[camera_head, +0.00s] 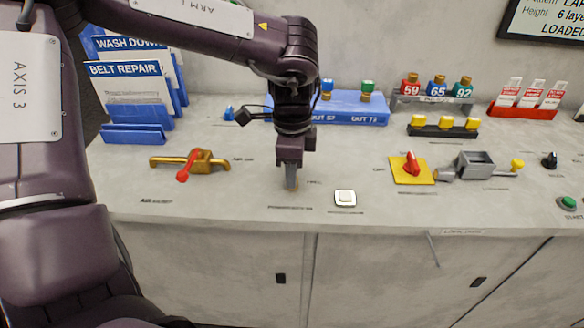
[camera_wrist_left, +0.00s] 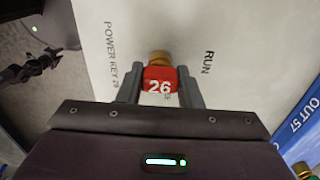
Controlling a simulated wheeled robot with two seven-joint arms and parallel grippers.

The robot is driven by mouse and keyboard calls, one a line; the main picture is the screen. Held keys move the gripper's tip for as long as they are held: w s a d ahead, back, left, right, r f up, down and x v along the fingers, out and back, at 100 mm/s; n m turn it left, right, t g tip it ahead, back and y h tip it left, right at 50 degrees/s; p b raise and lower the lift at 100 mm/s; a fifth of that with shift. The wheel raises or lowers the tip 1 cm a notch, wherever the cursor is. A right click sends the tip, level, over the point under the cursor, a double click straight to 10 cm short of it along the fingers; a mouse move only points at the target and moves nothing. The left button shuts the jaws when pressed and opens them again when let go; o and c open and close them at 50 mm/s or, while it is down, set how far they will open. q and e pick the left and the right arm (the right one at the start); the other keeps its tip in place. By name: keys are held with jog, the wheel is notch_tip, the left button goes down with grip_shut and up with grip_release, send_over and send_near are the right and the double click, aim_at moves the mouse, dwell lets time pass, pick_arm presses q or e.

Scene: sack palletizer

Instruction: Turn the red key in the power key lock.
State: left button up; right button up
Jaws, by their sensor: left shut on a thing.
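The red key (camera_wrist_left: 160,86) bears the number 26 and sits at a brass lock part (camera_wrist_left: 160,58) in the left wrist view. The counter around it is printed "POWER KEY 26" on one side and "RUN" on the other. My left gripper (camera_wrist_left: 160,88) is shut on the red key, with one finger on each side of it. In the head view my left gripper (camera_head: 291,184) points down at the counter, and its fingers hide the key and lock there. My right gripper does not show.
A brass valve with a red handle (camera_head: 189,165) lies left of my gripper. A white button (camera_head: 345,198) is close on the right. Further right are a yellow-plated red switch (camera_head: 411,166) and a grey latch (camera_head: 475,165). A blue key rack (camera_head: 350,107) stands behind.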

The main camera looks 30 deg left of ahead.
pick_arm(q)
jog(key=m, duration=1)
jog(key=shift+b, duration=0.3)
jog(key=shift+m, duration=1.1)
jog(key=m, duration=0.2)
jog(key=shift+r+m, duration=0.1)
jog(key=shift+m, duration=0.3)
jog(key=shift+m+p, duration=0.35)
jog(key=shift+m, duration=1.55)
